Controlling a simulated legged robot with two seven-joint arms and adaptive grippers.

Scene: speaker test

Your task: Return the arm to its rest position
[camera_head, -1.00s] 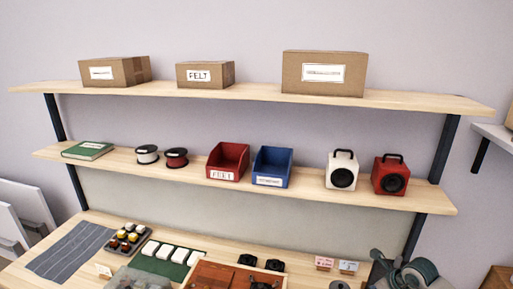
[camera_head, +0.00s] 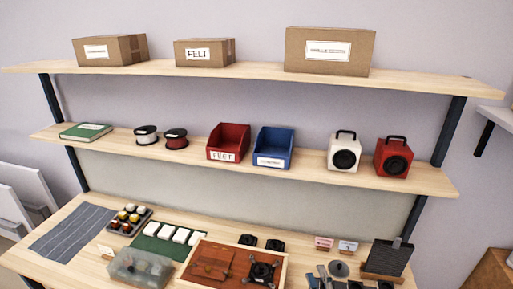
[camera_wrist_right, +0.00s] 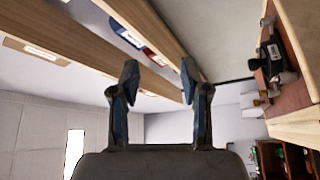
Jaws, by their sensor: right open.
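My right gripper (camera_wrist_right: 158,80) shows in the right wrist view with its two fingers apart and nothing between them. It points toward the shelves, with the workbench at the right of that view. I cannot make it out clearly in the head view. My left gripper is in neither view. A white speaker (camera_head: 344,153) and a red speaker (camera_head: 393,158) stand upright side by side on the middle shelf (camera_head: 430,181), clear of any gripper.
The middle shelf also holds a red bin (camera_head: 229,142) and a blue bin (camera_head: 273,147). Cartons (camera_head: 329,52) stand on the top shelf. The workbench (camera_head: 60,262) below carries a wooden tray (camera_head: 213,262), a clear box (camera_head: 140,266) and a dark slotted block (camera_head: 388,257).

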